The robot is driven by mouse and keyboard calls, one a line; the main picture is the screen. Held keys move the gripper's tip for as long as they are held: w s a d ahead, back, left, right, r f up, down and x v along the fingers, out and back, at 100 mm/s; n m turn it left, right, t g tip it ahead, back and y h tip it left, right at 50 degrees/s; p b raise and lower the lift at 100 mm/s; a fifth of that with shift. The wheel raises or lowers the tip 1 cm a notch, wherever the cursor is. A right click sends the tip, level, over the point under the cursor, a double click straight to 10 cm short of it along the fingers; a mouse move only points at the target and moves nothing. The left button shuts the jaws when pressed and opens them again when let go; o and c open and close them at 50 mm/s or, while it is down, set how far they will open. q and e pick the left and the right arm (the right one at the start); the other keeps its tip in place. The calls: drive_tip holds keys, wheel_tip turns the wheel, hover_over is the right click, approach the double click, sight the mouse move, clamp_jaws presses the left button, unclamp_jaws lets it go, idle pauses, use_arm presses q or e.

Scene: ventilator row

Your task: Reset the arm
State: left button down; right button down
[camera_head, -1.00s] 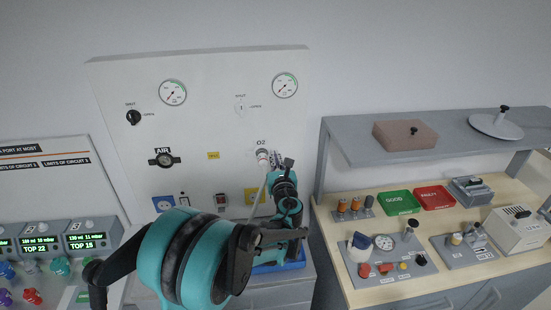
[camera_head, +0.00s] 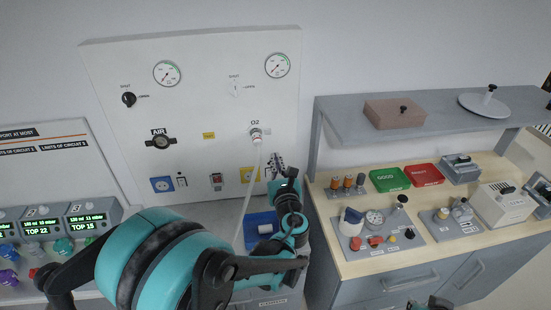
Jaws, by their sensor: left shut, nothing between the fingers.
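My left arm comes in from the lower left and bends up at the wrist. Its left gripper (camera_head: 276,163) is shut and empty, pointing up toward the wall panel (camera_head: 205,100). It is just below and to the right of the O2 outlet (camera_head: 256,133). A white plug (camera_head: 257,140) sits at this outlet, and a pale hose (camera_head: 249,190) hangs from it, apart from the gripper as far as I can see. The hose's lower end is hidden behind my arm.
A blue tray (camera_head: 254,226) stands on the counter behind my left forearm. On the right, a wooden bench (camera_head: 380,262) carries green (camera_head: 390,179) and red (camera_head: 424,174) trays and fittings under a grey shelf (camera_head: 430,125). The ventilators (camera_head: 90,218) stand at the left.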

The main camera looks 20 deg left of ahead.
idle(0.6)
use_arm(q)
drive_tip(key=s+a+f+n+g+h+b, duration=0.1)
drive_tip(key=s+f+n+g+h, duration=0.2)
drive_tip(key=s+n, duration=0.5)
drive_tip(key=s+a+f+n+g+b, duration=0.1)
drive_tip(key=s+f+n+g, duration=0.3)
drive_tip(key=n, duration=0.6)
drive_tip(key=s+d+f+n+h+b, duration=0.1)
drive_tip(key=s+d+f+n+h, duration=0.2)
drive_tip(key=s+n, duration=0.3)
drive_tip(key=s+d+f+n+g+h, duration=0.1)
drive_tip(key=s+d+f+n+h, duration=0.2)
drive_tip(key=s+d+n, duration=0.2)
drive_tip(key=shift+s+d+n+b, duration=0.4)
drive_tip(key=shift+s+d, duration=0.3)
drive_tip(key=shift+s, duration=0.2)
